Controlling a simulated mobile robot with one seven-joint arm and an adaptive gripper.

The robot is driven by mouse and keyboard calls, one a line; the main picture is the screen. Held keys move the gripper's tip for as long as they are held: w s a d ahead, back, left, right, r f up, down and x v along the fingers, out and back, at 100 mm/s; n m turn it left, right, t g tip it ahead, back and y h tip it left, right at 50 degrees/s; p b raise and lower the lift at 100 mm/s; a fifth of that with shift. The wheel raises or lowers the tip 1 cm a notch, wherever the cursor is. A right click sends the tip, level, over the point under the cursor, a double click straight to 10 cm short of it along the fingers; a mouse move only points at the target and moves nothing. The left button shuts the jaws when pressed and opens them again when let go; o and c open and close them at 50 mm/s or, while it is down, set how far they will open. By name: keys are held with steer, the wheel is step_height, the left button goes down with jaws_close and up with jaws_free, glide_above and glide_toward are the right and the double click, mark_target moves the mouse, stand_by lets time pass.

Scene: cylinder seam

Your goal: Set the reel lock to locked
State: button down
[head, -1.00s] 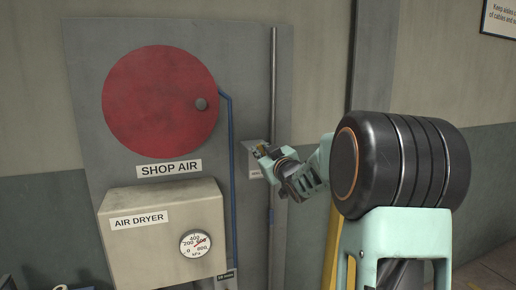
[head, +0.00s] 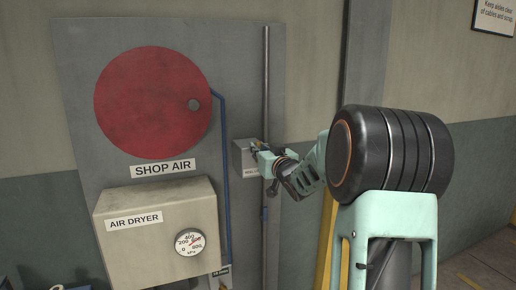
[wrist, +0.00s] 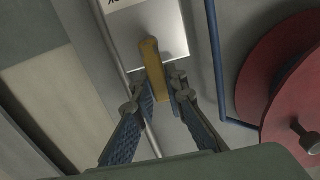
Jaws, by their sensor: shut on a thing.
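The reel lock is a small grey box (head: 240,158) on the wall panel, right of the red reel. In the wrist view, its pale plate (wrist: 174,35) carries a yellow lever (wrist: 153,60) that stands out towards the camera. My gripper (wrist: 162,86) has its two fingers on either side of the lever's lower part and is shut on it. The lever's upper end shows above the fingertips. In the head view, my gripper (head: 257,150) is at the box front and mostly hides the lever. The label is only partly readable, so the lever's setting cannot be told.
The red reel (head: 153,102) with its round knob is left of the box. A vertical grey pipe (head: 266,90) and a blue hose (head: 227,180) run close by. The air dryer box (head: 158,245) with a gauge juts out below the reel.

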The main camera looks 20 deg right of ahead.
steer(key=shift+r, duration=0.1)
steer(key=c, duration=1.9)
jaws_free()
steer(key=shift+c, duration=0.2)
steer(key=s, duration=1.2)
